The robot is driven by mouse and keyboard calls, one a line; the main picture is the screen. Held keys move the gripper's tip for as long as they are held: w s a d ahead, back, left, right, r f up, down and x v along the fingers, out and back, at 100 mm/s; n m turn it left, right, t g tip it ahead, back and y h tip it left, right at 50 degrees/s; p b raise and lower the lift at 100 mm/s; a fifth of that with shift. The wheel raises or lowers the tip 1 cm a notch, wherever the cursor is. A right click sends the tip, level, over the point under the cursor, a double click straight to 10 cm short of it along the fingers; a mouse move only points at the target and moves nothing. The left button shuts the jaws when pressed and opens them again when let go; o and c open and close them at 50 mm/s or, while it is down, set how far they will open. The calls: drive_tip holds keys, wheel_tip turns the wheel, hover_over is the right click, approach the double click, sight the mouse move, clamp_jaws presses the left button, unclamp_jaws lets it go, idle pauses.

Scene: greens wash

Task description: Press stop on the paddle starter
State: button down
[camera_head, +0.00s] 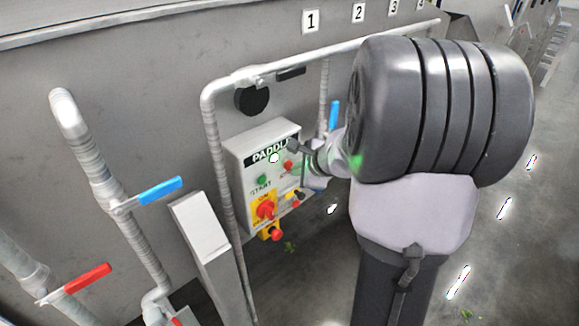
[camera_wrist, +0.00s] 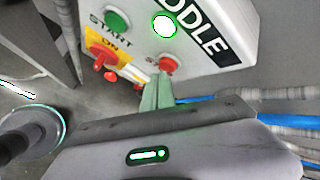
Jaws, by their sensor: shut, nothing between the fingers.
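The paddle starter (camera_head: 236,160) is a pale box with a black "PADDLE" label on the wall at the middle left of the head view. Its red stop button (camera_head: 288,165) is on the right of its face, and the green start button (camera_head: 262,180) is on the left. In the wrist view the stop button (camera_wrist: 169,65) is just beyond the tips of my gripper (camera_wrist: 158,88). The gripper is shut and empty, with its pale green fingers pointing at the button. I cannot tell whether they touch it. My arm hides part of the box's right side in the head view.
A white lamp (camera_head: 274,157) is lit on the box. A red rotary switch (camera_head: 265,210) on a yellow plate and a red knob (camera_head: 276,235) are lower down. Pipes run around the box, with a blue-handled valve (camera_head: 160,190) to the left.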

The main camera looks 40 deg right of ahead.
drive_tip(key=shift+w, duration=0.4)
idle(0.8)
drive_tip(key=shift+s+b, duration=0.35)
drive_tip(key=shift+s, duration=0.5)
drive_tip(key=s, duration=0.2)
drive_tip(key=s+b, duration=0.1)
drive_tip(key=s, duration=0.2)
drive_tip(key=shift+d, duration=0.2)
idle(0.3)
